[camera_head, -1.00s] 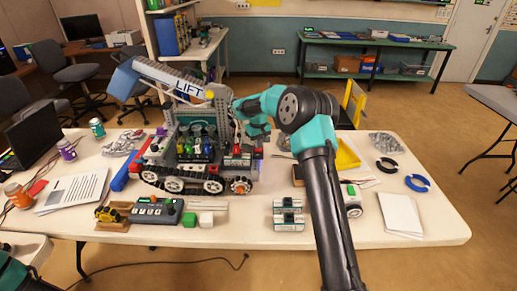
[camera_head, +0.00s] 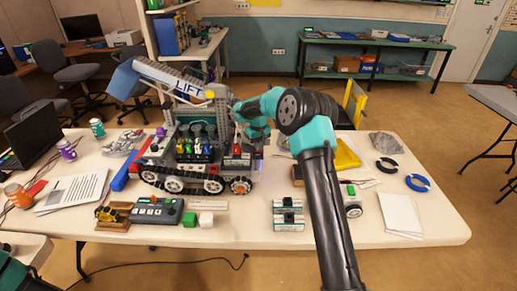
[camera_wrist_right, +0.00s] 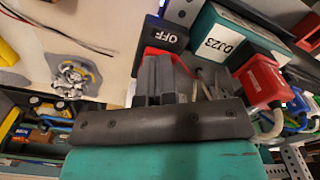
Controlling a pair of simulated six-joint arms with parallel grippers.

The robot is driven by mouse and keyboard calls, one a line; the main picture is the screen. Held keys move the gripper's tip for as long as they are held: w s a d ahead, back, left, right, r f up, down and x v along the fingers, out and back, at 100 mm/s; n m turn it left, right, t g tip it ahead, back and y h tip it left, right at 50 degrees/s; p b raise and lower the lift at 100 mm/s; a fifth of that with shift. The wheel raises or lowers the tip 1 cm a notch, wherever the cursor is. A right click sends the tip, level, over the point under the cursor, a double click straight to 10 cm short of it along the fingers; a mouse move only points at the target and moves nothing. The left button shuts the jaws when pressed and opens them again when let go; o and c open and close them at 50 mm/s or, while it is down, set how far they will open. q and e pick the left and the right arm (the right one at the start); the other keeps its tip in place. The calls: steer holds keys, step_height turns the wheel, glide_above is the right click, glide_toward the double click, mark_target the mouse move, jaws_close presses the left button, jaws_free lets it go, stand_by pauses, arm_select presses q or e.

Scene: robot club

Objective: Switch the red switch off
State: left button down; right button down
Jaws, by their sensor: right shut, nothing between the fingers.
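The tracked robot (camera_head: 190,155) with the raised "LIFT" arm stands on the white table. My right gripper (camera_head: 241,127) is at its right end, above red parts (camera_head: 236,150) there. In the right wrist view, the shut fingers (camera_wrist_right: 163,80) are empty and point at a dark part with a red edge (camera_wrist_right: 158,53). This sits just below a black "OFF" label (camera_wrist_right: 164,36). The red switch's lever and position cannot be made out behind the fingers. My left gripper is not in view; only part of the left arm shows at the lower left.
In the right wrist view, a teal box (camera_wrist_right: 222,42) and a red connector (camera_wrist_right: 261,80) with cables sit right of the fingers. A grey control box (camera_head: 155,212) lies in front of the robot. My right arm crosses the table's right half.

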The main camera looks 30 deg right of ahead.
steer(key=shift+f, duration=0.35)
steer(key=shift+r, duration=0.1)
stand_by(0.3)
steer(key=shift+r, duration=3.45)
